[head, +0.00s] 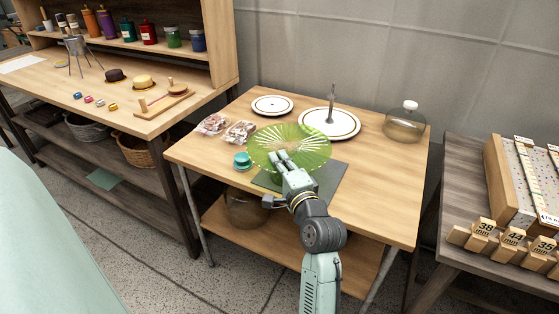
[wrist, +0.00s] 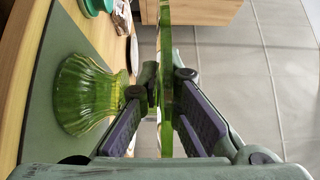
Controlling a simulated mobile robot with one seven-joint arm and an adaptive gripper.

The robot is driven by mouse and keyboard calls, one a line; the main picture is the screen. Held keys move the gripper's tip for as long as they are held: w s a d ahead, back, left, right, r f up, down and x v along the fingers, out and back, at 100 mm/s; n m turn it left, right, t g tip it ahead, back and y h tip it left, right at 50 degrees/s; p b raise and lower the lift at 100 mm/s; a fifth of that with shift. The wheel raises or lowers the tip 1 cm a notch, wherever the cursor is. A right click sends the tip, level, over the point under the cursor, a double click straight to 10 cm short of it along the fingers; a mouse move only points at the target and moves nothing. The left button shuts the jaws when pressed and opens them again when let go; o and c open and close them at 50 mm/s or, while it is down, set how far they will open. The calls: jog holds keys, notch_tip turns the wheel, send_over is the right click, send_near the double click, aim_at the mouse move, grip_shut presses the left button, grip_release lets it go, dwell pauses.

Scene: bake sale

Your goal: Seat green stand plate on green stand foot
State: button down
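The green stand plate (head: 295,138) is a translucent, ribbed glass disc, held about level over the table in the head view. In the wrist view the plate (wrist: 166,40) shows edge-on between the two fingers. My gripper (head: 285,159) is shut on its near rim; it also shows in the wrist view (wrist: 166,88). The green stand foot (wrist: 85,93) is a flared, ribbed green glass piece standing on the dark mat (wrist: 58,40). The plate is above the foot and apart from it.
On the wooden table (head: 385,190) are a white plate (head: 272,105), a white plate with an upright rod (head: 340,128), a glass jar (head: 405,122), wrapped packets (head: 238,132) and a teal piece (head: 242,160). The table's right front is clear. Number blocks stand on the right table (head: 460,262).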

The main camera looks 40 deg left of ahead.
jog(key=shift+f+b, duration=0.85)
jog(key=shift+f, duration=0.3)
jog(key=c, duration=1.8)
grip_release()
jog(key=shift+o, duration=0.4)
jog(key=shift+f, duration=0.2)
jog(key=v, duration=1.2)
jog(key=shift+r, duration=0.15)
